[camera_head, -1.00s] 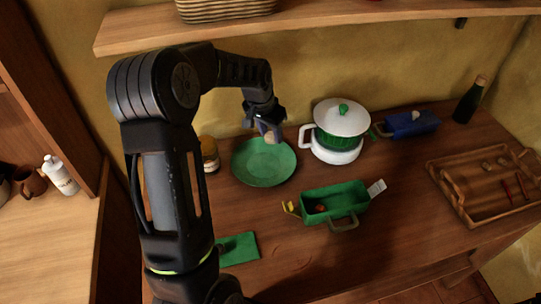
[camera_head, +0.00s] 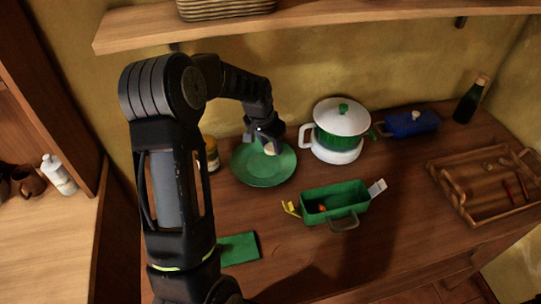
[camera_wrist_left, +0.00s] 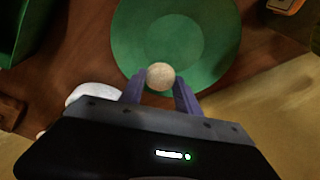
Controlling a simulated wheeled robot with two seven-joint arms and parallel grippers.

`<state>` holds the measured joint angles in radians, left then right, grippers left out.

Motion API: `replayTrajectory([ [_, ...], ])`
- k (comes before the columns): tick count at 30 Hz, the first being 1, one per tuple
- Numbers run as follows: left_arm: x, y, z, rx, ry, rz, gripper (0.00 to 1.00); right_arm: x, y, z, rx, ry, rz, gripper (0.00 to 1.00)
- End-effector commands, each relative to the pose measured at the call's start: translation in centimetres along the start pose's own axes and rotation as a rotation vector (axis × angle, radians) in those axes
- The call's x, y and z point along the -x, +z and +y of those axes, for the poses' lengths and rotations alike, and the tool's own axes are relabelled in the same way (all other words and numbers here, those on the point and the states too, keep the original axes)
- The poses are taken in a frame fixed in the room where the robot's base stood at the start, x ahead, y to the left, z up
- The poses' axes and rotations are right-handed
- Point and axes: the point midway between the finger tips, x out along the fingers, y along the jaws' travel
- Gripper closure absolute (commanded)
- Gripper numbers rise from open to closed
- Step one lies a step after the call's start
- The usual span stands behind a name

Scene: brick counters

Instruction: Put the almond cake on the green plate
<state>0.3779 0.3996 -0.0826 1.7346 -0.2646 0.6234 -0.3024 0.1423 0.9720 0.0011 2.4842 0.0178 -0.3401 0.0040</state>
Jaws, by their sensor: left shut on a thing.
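The almond cake (camera_wrist_left: 161,76) is a small pale round piece between the fingers of my left gripper (camera_wrist_left: 160,90) in the left wrist view. The gripper is shut on it. The green plate (camera_wrist_left: 205,62) fills the area beyond the fingers in that view. In the head view, my left gripper (camera_head: 268,146) is over the far right part of the green plate (camera_head: 262,172), and the cake (camera_head: 270,149) shows as a pale spot at its tip. I cannot tell whether the cake touches the plate. My right gripper is not in view.
A white and green pot (camera_head: 341,128) stands close right of the plate. A jar (camera_head: 211,156) is at its left, partly behind my arm. A shelf (camera_head: 300,18) hangs above.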

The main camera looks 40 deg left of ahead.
Motion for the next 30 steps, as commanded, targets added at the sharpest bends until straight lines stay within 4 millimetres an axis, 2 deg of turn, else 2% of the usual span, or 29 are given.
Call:
replayTrajectory([
  [2,-0.4,0.1,0.0,0.0,0.0,-0.001,1.0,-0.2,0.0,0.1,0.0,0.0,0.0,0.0],
  [9,-4.0,1.2,0.0,0.0,0.0,-0.002,1.0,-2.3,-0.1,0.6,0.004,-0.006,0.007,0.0],
  [12,-4.9,1.4,0.0,-0.001,0.001,-0.002,1.0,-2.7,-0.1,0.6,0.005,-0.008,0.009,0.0],
  [25,-5.3,1.5,0.0,0.0,0.0,0.0,1.0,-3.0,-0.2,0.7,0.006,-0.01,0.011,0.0],
  [26,-5.1,1.4,0.0,0.0,0.0,0.0,0.59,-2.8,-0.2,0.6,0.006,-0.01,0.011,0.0],
  [30,-5.1,1.4,0.0,0.0,0.0,0.0,0.48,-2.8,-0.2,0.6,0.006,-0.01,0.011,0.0],
])
